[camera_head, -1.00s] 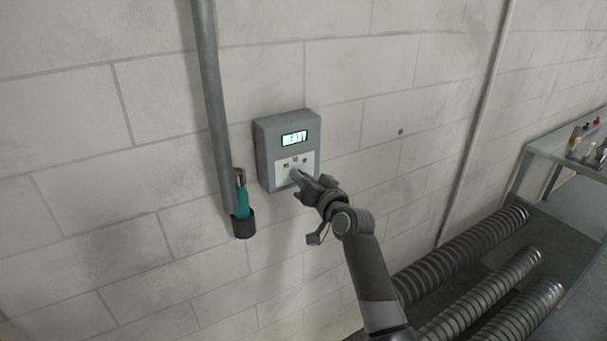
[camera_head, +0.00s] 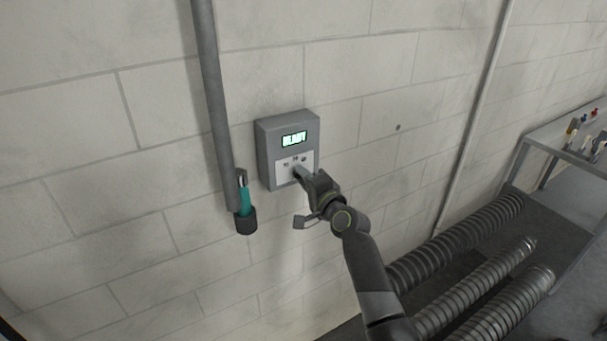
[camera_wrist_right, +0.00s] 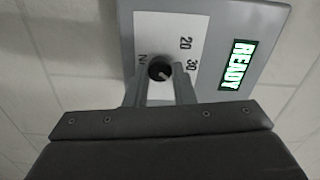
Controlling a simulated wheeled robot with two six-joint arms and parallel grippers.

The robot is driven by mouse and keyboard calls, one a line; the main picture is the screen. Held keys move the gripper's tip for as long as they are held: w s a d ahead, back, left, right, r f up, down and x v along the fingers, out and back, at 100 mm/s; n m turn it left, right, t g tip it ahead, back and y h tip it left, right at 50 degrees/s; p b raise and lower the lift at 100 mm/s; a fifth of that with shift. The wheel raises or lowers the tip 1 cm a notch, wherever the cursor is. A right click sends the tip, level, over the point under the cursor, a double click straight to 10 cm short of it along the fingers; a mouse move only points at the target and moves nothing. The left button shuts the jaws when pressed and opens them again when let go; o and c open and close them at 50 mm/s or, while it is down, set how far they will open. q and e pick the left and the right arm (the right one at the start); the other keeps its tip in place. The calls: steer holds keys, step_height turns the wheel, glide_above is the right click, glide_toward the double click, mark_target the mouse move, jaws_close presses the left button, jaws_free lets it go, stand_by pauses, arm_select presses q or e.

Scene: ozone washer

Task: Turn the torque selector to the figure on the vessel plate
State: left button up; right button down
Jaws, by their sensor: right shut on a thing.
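The grey control box (camera_head: 268,155) is fixed to the block wall, with a lit display reading READY (camera_head: 294,138) and a white dial plate (camera_head: 283,170). In the right wrist view the selector is a small dark round knob (camera_wrist_right: 159,68) on the white plate (camera_wrist_right: 150,30). The figures 20 and 30 are legible beside it; another marking is partly hidden. A small pale mark shows on the knob, but its exact direction is hard to tell. My right gripper (camera_wrist_right: 159,80) is shut on the knob, one finger on each side. I see no vessel plate and no left gripper.
A vertical grey pipe (camera_head: 212,100) runs left of the box, with a teal object in a dark holder (camera_head: 245,222) beside it. Ribbed hoses (camera_head: 460,245) lie low at right. A bench (camera_head: 560,145) with small items stands at far right.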

steer(key=shift+m, duration=0.7)
steer(key=shift+f, duration=0.1)
steer(key=c, duration=1.2)
jaws_free()
steer(key=shift+s, duration=0.1)
steer(key=b+v, duration=0.3)
steer(key=v, duration=1.4)
steer(key=shift+b, duration=0.35)
steer(key=shift+s+d, duration=0.1)
